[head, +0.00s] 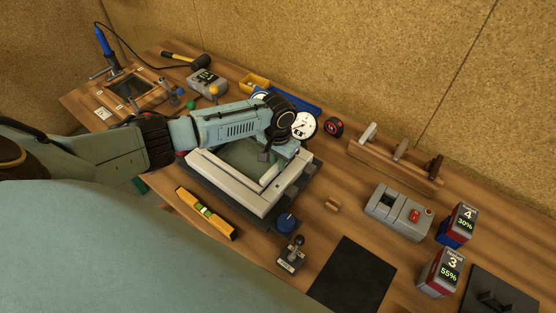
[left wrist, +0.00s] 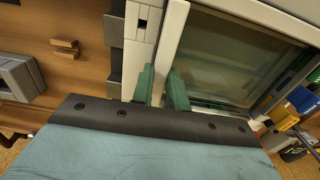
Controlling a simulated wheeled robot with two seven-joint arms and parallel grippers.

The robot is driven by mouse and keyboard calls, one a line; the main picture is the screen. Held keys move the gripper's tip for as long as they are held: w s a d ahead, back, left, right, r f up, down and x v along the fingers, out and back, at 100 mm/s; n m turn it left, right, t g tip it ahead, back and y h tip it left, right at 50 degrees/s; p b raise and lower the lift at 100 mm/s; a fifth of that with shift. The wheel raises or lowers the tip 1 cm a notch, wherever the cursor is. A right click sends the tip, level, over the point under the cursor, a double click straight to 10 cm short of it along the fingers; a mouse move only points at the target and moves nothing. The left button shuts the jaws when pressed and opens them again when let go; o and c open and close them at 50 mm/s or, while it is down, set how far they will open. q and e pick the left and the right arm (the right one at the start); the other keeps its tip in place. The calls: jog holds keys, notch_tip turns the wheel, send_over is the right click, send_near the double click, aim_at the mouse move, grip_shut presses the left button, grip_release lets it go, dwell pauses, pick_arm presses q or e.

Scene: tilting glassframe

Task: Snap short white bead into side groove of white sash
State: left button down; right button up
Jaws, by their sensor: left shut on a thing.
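The white sash (head: 236,190) lies flat on a dark support on the bench, with its glass pane (head: 240,152) inside. My left gripper (head: 284,158) reaches over the sash's right side. In the left wrist view its green fingers (left wrist: 160,88) are shut on a narrow white strip, which looks like the short white bead (left wrist: 172,42). The strip lies along the inner edge of the sash's side member (left wrist: 143,28), beside the glass (left wrist: 235,55). I cannot tell whether it sits in the groove. The arm hides part of the sash's far side. My right gripper is not in view.
A yellow spirit level (head: 206,213) lies in front of the sash. A blue knob (head: 287,222) and a small lever (head: 292,254) stand near its front right corner. A wooden rack (head: 396,160) stands behind right. A black mat (head: 352,274) lies bare at the front.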

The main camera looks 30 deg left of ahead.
pick_arm(q)
jog(key=shift+f+b, duration=0.45)
jog(key=shift+f, duration=0.35)
jog(key=c, duration=1.3)
grip_release()
notch_tip(320, 180, up, 13)
jog(key=shift+r, duration=0.2)
